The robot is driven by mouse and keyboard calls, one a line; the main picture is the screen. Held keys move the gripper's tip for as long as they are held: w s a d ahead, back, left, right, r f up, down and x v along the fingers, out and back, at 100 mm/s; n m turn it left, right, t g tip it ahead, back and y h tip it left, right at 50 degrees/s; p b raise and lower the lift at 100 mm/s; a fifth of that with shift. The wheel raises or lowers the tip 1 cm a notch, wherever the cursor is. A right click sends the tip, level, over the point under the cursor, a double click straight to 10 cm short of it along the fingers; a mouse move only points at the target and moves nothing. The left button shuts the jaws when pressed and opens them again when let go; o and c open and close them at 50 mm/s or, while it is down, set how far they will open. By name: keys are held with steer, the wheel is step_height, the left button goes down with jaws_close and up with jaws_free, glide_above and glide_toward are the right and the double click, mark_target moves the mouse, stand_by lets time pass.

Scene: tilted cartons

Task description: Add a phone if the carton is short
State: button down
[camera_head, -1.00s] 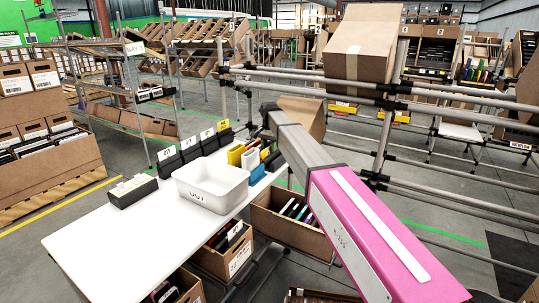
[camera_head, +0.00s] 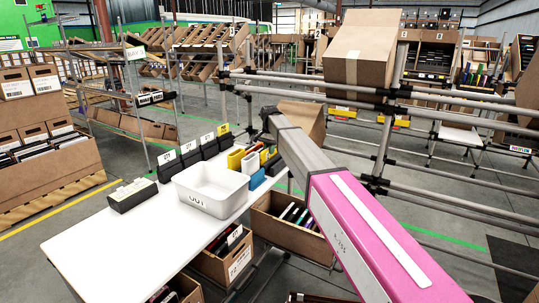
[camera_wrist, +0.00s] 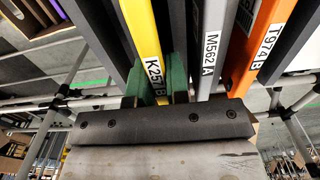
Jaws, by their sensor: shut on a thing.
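In the wrist view, my gripper (camera_wrist: 158,88) has its green fingers on either side of a yellow phone (camera_wrist: 144,45) labelled K257 B and is shut on it. A grey phone (camera_wrist: 211,45) labelled M562 A and an orange phone (camera_wrist: 268,40) labelled T974 B stand to the right, apart from the fingers. In the head view, my arm reaches to a tilted brown carton (camera_head: 308,118) at the rack. The gripper and that carton's contents are hidden there. Another tilted carton (camera_head: 350,85) sits higher on the rack.
A white table (camera_head: 115,245) holds a white tote (camera_head: 207,190), a black box (camera_head: 132,195) and a row of labelled black holders (camera_head: 190,152). An open carton of phones (camera_head: 290,232) stands below. Grey rack rails (camera_head: 455,170) run along the right.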

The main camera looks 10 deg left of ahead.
steer(key=r, duration=0.8)
steer(key=shift+d+r, duration=0.15)
steer(key=shift+d, duration=0.2)
steer(key=s+d+n, duration=0.1)
steer(key=s+d, duration=0.4)
steer(key=d, duration=0.7)
steer(key=s+d+n, duration=0.1)
steer(key=s+d, duration=0.3)
steer(key=d, duration=0.7)
steer(key=s+d+f+n, duration=0.1)
steer(key=s+d+f, duration=0.2)
steer(key=s+d, duration=0.3)
steer(key=s+d+f, duration=0.3)
steer(key=s+d, duration=0.1)
steer(key=d, duration=0.4)
steer(key=shift+w+a+f+m, duration=0.5)
steer(key=shift+a+f, duration=1.4)
steer(key=shift+f, duration=2.95)
steer(key=shift+w+a+f+m, duration=0.55)
steer(key=shift+a+f, duration=1.3)
steer(key=shift+f, duration=3.05)
steer(key=shift+w+a+f+m, duration=0.5)
steer(key=shift+a+f, duration=1.4)
steer(key=shift+f, duration=2.95)
steer(key=shift+f, duration=0.35)
